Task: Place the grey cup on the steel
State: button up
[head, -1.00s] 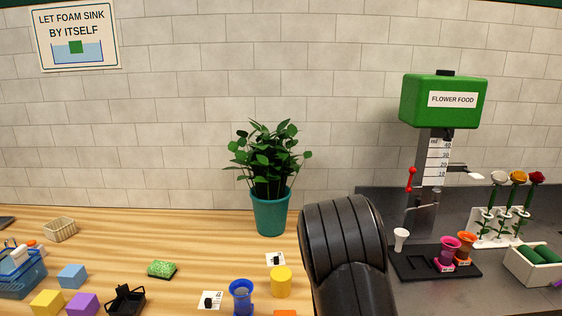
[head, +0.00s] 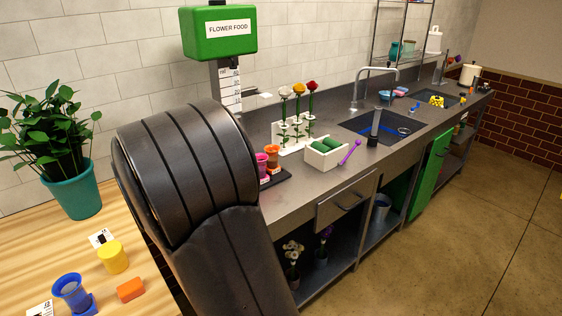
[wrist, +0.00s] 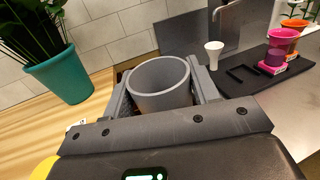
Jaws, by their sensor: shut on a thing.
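My gripper (wrist: 163,98) is shut on the grey cup (wrist: 160,76), which sits upright between the two fingers in the wrist view. The cup's open rim faces up and its inside looks empty. In the head view my arm hides the gripper and the cup. The steel counter (head: 300,190) runs along the wall on the right in the head view. Its grey surface also shows in the wrist view (wrist: 225,85), beyond and to the right of the cup.
A plant pot (wrist: 62,75) stands left. The counter also holds a flower rack (head: 293,133), a white box (head: 324,154) and a sink (head: 380,128).

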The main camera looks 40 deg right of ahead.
notch_tip(320, 180, up, 5)
jog(key=w+d+m+g+h, duration=0.2)
jog(key=d+m+g+h, duration=0.6)
jog(key=d, duration=2)
jog(key=s+d+m+g+h, duration=0.25)
jog(key=s+d, duration=0.25)
jog(key=d, duration=0.8)
jog(key=s+d+m+g+h, duration=0.2)
jog(key=s+d+g, duration=0.2)
jog(key=d, duration=0.8)
jog(key=shift+t, duration=0.25)
jog(key=shift+w+a+f, duration=0.5)
jog(key=shift+w+f, duration=1.25)
jog(key=shift+f, duration=0.95)
jog(key=shift+w+a+f, duration=0.5)
jog(key=shift+w+f, duration=1.3)
jog(key=shift+f, duration=0.85)
jog(key=shift+w+a+f, duration=0.5)
jog(key=shift+w+f, duration=1.25)
jog(key=shift+f, duration=0.95)
